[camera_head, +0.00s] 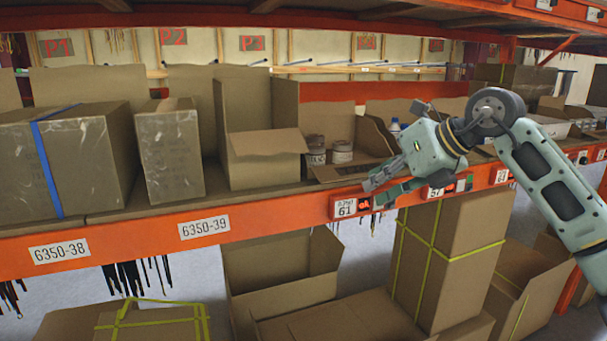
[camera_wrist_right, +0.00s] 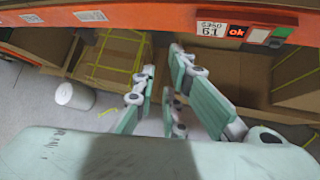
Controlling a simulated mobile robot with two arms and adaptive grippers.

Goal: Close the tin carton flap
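The tin carton (camera_head: 377,136) stands open on the orange shelf, with tins (camera_head: 342,152) inside. Its front flap (camera_head: 340,174) is folded down toward the shelf edge, partly hidden by my right gripper. My right gripper (camera_head: 368,192) is at the shelf's front edge, just right of the flap and beside the 61 label. Its fingers stand apart and empty; they also show in the right wrist view (camera_wrist_right: 163,62). I cannot tell whether it touches the flap. My left gripper is not in view.
Cartons fill the shelf to the left, including one with a blue strap (camera_head: 46,168) and a tall open carton (camera_head: 264,142). Below the shelf are an open carton (camera_head: 282,275) and a yellow-strapped carton (camera_head: 460,240). The orange shelf beam (camera_head: 280,214) runs along the front.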

